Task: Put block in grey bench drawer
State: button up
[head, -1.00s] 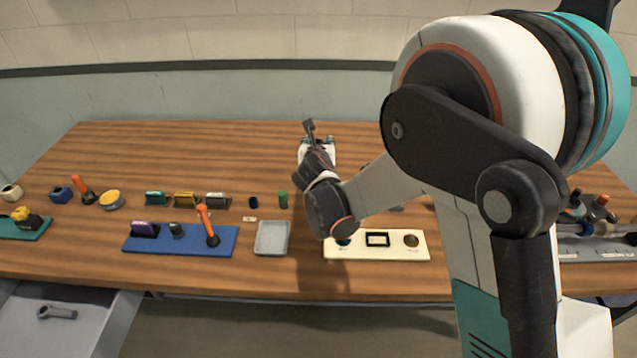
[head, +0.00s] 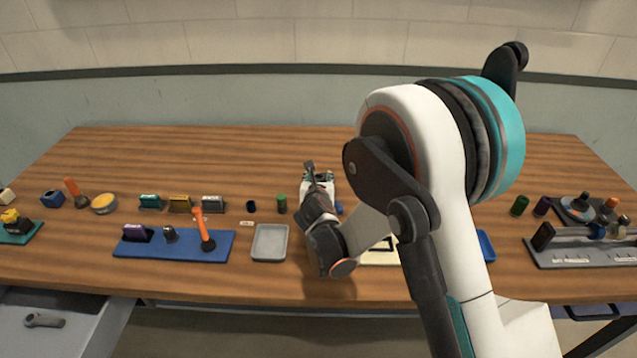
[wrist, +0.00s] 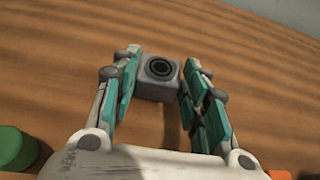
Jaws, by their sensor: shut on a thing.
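A small grey block (wrist: 158,75) with a dark round mark on its face sits between the fingertips of my gripper (wrist: 157,72) in the wrist view. The fingers are shut on it, low over the bare wood. In the head view my gripper (head: 318,180) is over the middle of the bench, and I cannot make out the block there. A grey drawer (head: 85,330) stands open below the bench's front left edge. A grey tool (head: 44,320) lies in it. My gripper is far from the drawer, to its right and behind it.
A blue mat (head: 175,245) with a purple block and an orange-handled tool, and a grey tray (head: 270,242), lie between gripper and drawer. A green cylinder (head: 282,204) stands left of the gripper. A grey rack (head: 590,252) is at right. The bench's back is clear.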

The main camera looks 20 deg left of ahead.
jog(key=o, duration=1.4)
